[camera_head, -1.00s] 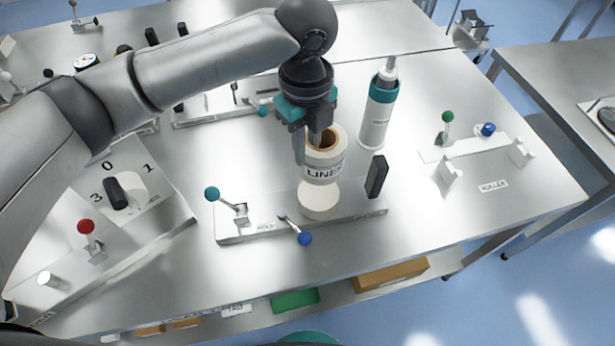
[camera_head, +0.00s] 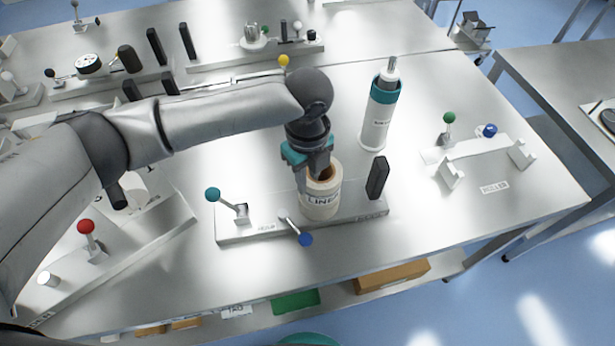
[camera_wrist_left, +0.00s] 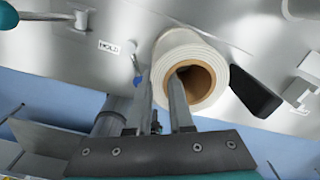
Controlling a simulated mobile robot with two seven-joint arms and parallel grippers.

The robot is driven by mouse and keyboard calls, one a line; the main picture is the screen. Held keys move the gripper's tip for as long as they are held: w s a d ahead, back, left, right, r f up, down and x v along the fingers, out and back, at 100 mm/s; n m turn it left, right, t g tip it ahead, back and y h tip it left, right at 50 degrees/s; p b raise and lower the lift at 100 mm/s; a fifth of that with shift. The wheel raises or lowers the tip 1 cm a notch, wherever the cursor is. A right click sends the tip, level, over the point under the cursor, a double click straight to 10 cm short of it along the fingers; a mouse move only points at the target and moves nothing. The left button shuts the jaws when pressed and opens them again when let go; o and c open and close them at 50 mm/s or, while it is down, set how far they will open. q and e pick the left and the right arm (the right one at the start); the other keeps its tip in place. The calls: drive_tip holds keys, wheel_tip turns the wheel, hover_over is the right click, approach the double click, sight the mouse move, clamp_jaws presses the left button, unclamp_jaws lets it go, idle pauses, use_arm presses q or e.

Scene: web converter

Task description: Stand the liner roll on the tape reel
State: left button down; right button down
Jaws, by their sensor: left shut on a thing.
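The liner roll (camera_head: 321,201) is a white upright cylinder with a brown hollow core and a LINER label. It stands low over the HOLD plate (camera_head: 265,231), where the white tape reel was visible earlier. The reel is now hidden or merges with the roll's white lower edge, so I cannot tell whether they touch. My left gripper (camera_head: 314,172) is shut on the roll's wall from above. In the left wrist view, one finger is inside the core of the roll (camera_wrist_left: 219,55) and the other is outside it. My right gripper is not in view.
On the plate stand a teal-knobbed lever (camera_head: 213,195), a blue-knobbed lever (camera_head: 305,240) and a black upright block (camera_head: 377,178) close right of the roll. A tall white cylinder with a teal band (camera_head: 378,115) stands behind. The table's front right is clear.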

use_arm(q)
drive_tip(key=c, duration=0.8)
unclamp_jaws()
drive_tip(key=shift+f, duration=0.15)
wheel_tip(320, 180, up, 12)
drive_tip(key=shift+r, duration=0.2)
